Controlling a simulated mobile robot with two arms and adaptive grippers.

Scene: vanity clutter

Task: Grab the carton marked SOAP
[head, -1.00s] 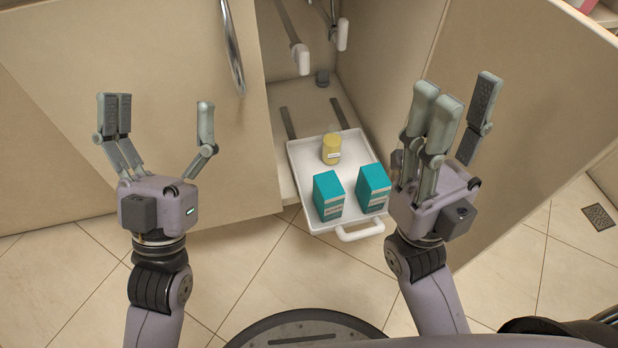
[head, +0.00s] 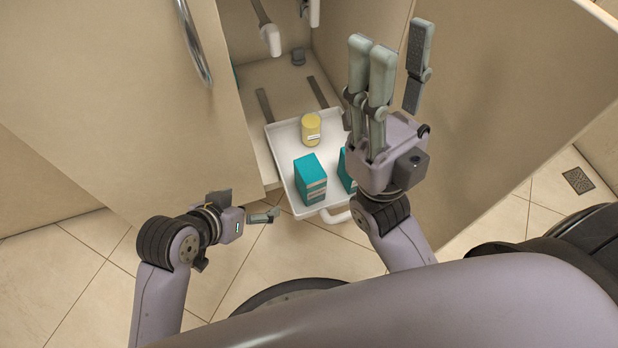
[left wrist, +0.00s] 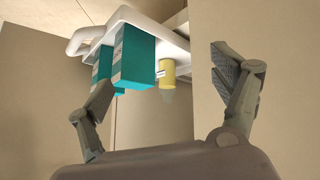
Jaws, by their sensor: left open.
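Two teal cartons stand on a white tray (head: 288,138). The left carton (head: 311,180) is in full view in the head view. The right carton (head: 347,170) is partly hidden behind my right gripper. Their print is too small to read, so I cannot tell which says SOAP. The cartons also show in the left wrist view, a nearer one (left wrist: 134,57) and one behind it (left wrist: 103,68). My left gripper (head: 247,207) is open and empty, low to the left of the tray, apart from the cartons. My right gripper (head: 393,60) is open and empty, above the tray's right side.
A yellow jar (head: 311,129) stands at the tray's back. The tray juts out of an open cabinet, its handle (head: 337,216) in front. Cabinet doors flank it, the left door (head: 130,110) with a metal handle, the right door (head: 500,110) swung open.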

